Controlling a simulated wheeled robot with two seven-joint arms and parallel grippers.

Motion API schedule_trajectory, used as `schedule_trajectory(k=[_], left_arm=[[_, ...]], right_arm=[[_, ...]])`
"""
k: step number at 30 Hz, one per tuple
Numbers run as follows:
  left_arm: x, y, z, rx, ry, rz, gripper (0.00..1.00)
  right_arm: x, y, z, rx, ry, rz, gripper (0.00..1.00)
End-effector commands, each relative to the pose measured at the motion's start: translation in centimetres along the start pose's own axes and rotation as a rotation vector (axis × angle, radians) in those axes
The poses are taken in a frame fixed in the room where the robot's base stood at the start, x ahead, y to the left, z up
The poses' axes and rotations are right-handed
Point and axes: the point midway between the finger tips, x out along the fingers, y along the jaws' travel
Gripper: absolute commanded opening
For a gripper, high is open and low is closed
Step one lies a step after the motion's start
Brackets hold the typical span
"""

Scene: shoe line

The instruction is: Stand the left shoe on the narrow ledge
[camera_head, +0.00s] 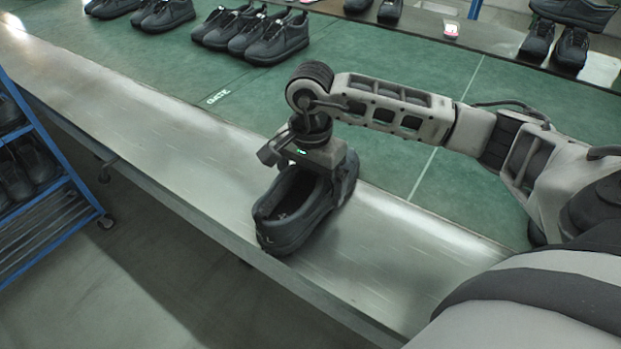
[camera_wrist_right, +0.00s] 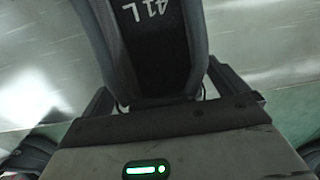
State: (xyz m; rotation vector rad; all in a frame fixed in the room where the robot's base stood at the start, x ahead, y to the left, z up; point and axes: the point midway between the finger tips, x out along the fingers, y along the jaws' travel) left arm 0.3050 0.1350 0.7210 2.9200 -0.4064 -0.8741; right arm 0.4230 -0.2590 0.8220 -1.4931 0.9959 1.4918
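The left shoe (camera_head: 285,226), dark grey with a black lining, stands upright on its sole on the narrow metal ledge (camera_head: 180,141). Its insole is marked "41L" in the right wrist view (camera_wrist_right: 150,50). My right gripper (camera_head: 308,165) is low over the shoe, hiding its far part. In the wrist view its two fingers (camera_wrist_right: 160,92) stand apart on either side of the shoe, with a slight gap at the right finger. The gripper looks open around the shoe; finger contact is hard to see. My left gripper is out of view.
A green belt (camera_head: 130,60) runs behind the ledge, with several dark shoes (camera_head: 270,38) at its far side. More shoes stand on the far right strip (camera_head: 537,40). A blue rack (camera_head: 75,180) holding shoes stands at the left. The ledge left of the shoe is clear.

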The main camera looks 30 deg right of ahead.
Motion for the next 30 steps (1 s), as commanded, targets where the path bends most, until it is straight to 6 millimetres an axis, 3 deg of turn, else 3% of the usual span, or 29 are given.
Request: schedule_trajectory(k=[11,24,30], left_arm=[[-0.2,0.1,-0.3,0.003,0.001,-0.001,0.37],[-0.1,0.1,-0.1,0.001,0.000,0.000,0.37],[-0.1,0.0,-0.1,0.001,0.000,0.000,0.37]], right_arm=[[-1.1,-0.1,0.0,0.000,0.000,-0.003,1.00],[-10.0,-0.1,0.0,0.000,0.001,-0.004,1.00],[-12.1,0.0,0.0,0.001,0.000,-0.001,1.00]])
